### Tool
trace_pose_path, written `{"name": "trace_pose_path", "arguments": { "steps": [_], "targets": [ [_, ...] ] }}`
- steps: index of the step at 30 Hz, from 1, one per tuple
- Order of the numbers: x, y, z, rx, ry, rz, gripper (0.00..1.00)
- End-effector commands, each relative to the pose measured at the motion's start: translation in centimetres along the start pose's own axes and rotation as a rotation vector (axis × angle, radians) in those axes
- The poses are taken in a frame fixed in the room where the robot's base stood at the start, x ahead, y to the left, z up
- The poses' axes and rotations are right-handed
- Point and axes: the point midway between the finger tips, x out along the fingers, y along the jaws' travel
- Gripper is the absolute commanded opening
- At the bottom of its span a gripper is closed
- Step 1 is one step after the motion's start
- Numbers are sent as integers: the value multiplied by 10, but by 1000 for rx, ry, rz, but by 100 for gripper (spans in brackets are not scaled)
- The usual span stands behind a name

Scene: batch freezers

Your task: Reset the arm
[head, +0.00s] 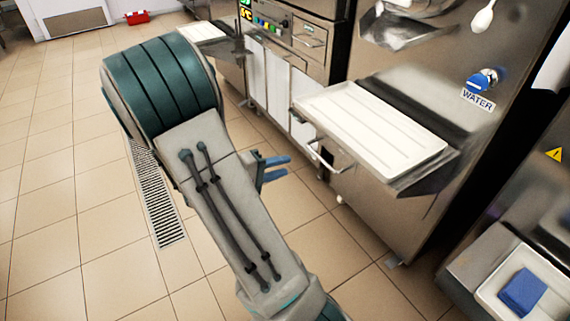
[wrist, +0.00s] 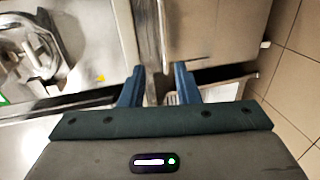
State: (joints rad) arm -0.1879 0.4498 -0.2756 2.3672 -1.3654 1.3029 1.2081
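My arm spans the middle of the head view. My gripper (head: 272,168) shows just past the arm's right side, its blue fingers pointing right toward the freezer front. In the wrist view my gripper (wrist: 160,85) has its two blue fingers set well apart, with nothing between them. Beyond the fingers are steel machine surfaces and a vertical steel edge. The gripper's body is mostly hidden behind the arm in the head view.
A white tray (head: 372,130) rests on the freezer's steel shelf, right of my gripper. A blue cloth-like block (head: 522,292) lies on another tray (head: 556,308). A blue water tap (head: 480,82) is above. A floor drain (head: 158,205) lies left; tiled floor there is clear.

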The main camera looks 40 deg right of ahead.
Motion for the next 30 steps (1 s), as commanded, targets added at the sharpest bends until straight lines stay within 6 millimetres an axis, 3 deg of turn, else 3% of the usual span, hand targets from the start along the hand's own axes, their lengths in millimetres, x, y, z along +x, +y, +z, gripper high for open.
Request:
{"name": "trace_pose_path", "arguments": {
  "steps": [12, 16, 23, 30],
  "targets": [
    [0, 0, 0, 0, 1, 0, 29],
    [-3, 9, 4, 0, -15, -26, 29],
    [-35, 64, 43, -11, -128, -291, 29],
    [-100, 121, 82, -25, -140, -699, 29]
  ]
}}
